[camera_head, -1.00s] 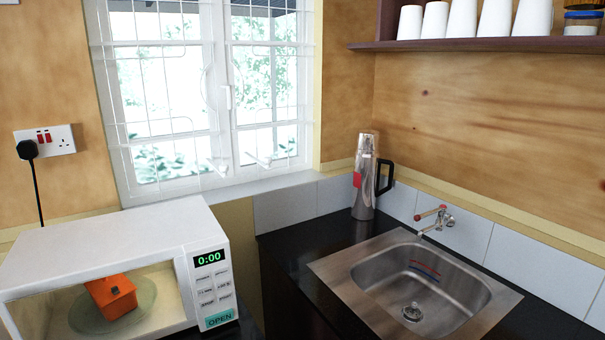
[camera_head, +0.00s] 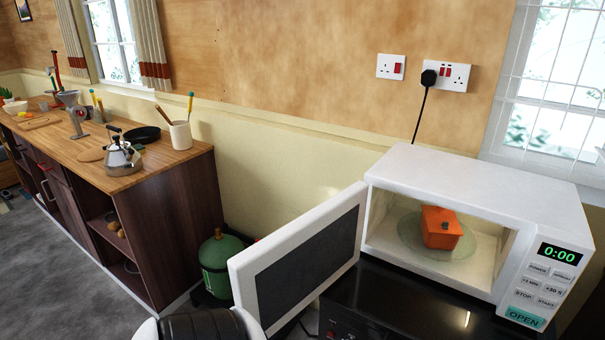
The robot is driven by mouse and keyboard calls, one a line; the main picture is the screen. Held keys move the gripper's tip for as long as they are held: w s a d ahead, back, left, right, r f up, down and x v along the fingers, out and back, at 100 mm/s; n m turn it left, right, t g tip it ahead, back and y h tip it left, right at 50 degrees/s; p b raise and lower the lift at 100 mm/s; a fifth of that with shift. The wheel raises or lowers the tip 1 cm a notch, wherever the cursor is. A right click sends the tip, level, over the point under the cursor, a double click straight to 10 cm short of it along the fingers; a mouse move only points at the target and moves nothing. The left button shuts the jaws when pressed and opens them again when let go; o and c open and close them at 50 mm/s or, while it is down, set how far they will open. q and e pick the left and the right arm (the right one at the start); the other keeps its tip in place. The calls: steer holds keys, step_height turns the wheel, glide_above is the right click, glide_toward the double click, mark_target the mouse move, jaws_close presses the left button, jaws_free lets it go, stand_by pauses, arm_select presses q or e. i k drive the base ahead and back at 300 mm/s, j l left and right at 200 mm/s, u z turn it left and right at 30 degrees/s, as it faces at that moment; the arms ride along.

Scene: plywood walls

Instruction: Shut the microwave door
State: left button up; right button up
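The white microwave (camera_head: 470,170) stands on a black surface at the right. Its door (camera_head: 300,262) is wide open, hinged at the left side of the opening and swung out toward me, with its dark window panel facing right. An orange box-shaped container (camera_head: 440,228) sits on the glass turntable inside. The display reads 0:00. A white and black rounded part at the bottom edge, below the door, appears to be part of my own body. Neither of my grippers shows in this view.
A wooden counter (camera_head: 95,150) with a kettle (camera_head: 122,157), pan and utensil pot stands at the left. A green gas cylinder (camera_head: 216,262) stands on the floor behind the door. A black plug cable (camera_head: 421,112) hangs behind the microwave. Grey floor (camera_head: 60,275) is open at lower left.

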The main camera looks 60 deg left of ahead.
mark_target(274, 279)
steer(key=u, duration=2.45)
